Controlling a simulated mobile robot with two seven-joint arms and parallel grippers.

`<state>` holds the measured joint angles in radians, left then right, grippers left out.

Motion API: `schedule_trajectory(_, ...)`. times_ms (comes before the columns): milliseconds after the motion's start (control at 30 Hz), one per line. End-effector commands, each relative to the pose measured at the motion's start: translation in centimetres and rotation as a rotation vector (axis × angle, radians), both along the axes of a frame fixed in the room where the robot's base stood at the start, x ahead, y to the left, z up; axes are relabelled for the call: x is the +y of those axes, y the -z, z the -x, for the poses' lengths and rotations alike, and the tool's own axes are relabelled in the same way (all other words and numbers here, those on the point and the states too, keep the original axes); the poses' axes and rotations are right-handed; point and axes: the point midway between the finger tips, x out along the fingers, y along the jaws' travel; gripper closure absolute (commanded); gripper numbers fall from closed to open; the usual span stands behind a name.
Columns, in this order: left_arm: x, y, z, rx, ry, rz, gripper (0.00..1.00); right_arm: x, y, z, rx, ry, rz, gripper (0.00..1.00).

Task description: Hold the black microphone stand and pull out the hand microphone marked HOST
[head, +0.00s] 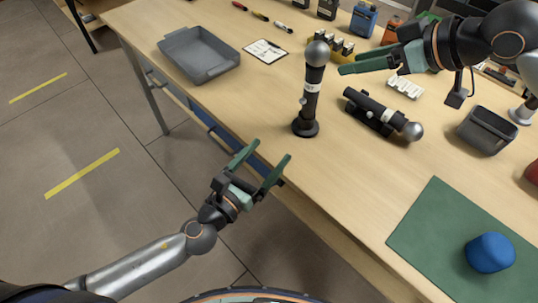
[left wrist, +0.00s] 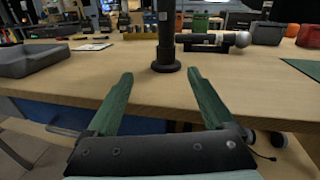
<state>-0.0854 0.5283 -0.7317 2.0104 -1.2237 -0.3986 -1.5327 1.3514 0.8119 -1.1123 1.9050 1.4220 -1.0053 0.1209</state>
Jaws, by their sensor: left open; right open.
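A hand microphone (head: 316,55) with a round grey head stands upright in a black microphone stand (head: 305,127) with a round base, near the table's front edge. In the left wrist view the stand (left wrist: 165,66) is straight ahead, beyond and between the fingertips; the microphone's top is cut off. My left gripper (head: 270,152) is open and empty, just off the table's front edge, short of the stand. My right gripper (head: 350,62) is open and empty, right of the microphone's head, fingers pointing left at it.
A second labelled microphone (head: 411,130) lies in a black holder to the right. A grey tray (head: 200,58) and clipboard (head: 265,50) are at left. A grey bin (head: 486,131), green mat (head: 440,225) and blue object (head: 490,252) are at right. Table space before the stand is clear.

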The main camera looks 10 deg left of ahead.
Motion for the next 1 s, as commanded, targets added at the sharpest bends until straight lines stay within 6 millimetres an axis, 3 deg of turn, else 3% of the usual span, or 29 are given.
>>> schedule_trajectory(267, -1.4, -0.2, -1.1, -0.038, 0.033, -0.058, 0.13, 0.0, 0.0, 0.0, 0.0, 0.0, 0.0, 0.5)
schedule_trajectory(700, -5.1, -0.2, -8.4, -0.034, 0.031, -0.055, 0.13, 0.0, 0.0, 0.0, 0.0, 0.0, 0.0, 0.5)
schedule_trajectory(1000, -6.2, -0.2, -10.7, -0.031, 0.032, -0.054, 0.13, 0.0, 0.0, 0.0, 0.0, 0.0, 0.0, 0.5)
